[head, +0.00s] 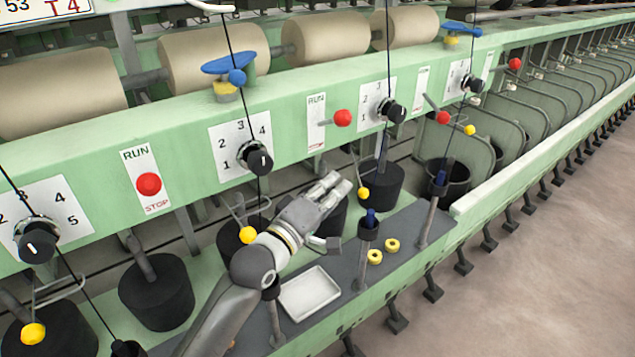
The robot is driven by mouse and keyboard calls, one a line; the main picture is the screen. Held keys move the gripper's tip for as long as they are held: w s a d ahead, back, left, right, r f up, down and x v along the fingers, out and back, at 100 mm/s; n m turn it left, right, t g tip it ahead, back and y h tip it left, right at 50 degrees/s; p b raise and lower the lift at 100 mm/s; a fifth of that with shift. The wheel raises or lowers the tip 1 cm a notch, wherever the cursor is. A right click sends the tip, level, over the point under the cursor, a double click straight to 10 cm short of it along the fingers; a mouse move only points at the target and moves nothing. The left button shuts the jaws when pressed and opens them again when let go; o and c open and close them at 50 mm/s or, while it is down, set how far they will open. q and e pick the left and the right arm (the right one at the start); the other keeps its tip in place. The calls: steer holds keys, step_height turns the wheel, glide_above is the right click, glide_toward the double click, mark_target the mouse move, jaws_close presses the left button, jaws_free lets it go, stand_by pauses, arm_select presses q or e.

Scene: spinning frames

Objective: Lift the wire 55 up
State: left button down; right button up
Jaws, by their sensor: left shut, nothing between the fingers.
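Several thin bent wires with yellow ball tips stand along the green machine in the head view. One yellow-tipped wire (363,193) is just right of my left gripper (338,186), with a small gap in the picture. Another yellow-tipped wire (247,234) is left of my left wrist, and one more (32,333) is at the lower left. A farther one (469,130) is at the right. I see no number 55, so I cannot tell which wire bears it. My left gripper is shut and empty, its fingers pointing up and right. My right gripper is not in view.
The green beam (290,100) carries black knobs (259,160) and red stop buttons (149,184). Black thin threads hang in front. A white tray (309,293) and yellow rings (375,256) lie on the grey shelf (340,270). Open floor (520,290) is at the lower right.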

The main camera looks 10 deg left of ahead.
arm_select(q)
steer(key=shift+s+d+f, duration=0.1)
steer(key=shift+d+f, duration=0.1)
steer(key=shift+d, duration=0.3)
steer(key=s+d+r+n+g+y+p, duration=0.1)
steer(key=s+d+r+n+p, duration=0.2)
steer(key=p, duration=1.2)
steer(key=shift+s+d+r+n, duration=0.2)
steer(key=shift+r+n, duration=0.3)
steer(key=shift+n, duration=0.4)
stand_by(0.4)
steer(key=shift+s+a, duration=0.1)
